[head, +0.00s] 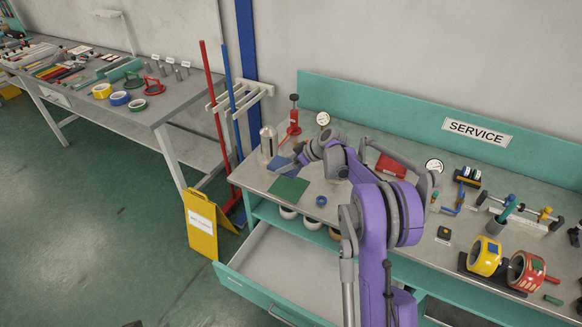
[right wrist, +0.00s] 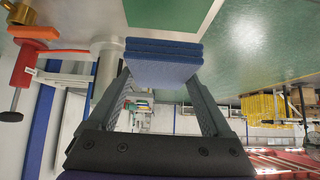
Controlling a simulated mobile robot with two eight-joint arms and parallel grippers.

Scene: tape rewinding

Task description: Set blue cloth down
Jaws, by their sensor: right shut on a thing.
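The blue cloth (head: 279,164) is a small folded stack near the left end of the service bench. In the right wrist view, the blue cloth (right wrist: 165,62) sits between the two fingers of my right gripper (right wrist: 160,82), its layers showing. In the head view my right gripper (head: 296,159) is small and partly hidden by its own wrist. I cannot tell whether the cloth touches the bench top. A green square (head: 288,190) lies flat on the bench just in front of the cloth. My left gripper is not in view.
A metal canister (head: 268,142) and a red clamp (head: 294,122) stand close behind the cloth. An open drawer (head: 270,275) juts out below. A yellow sign (head: 201,226) stands at the bench's left.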

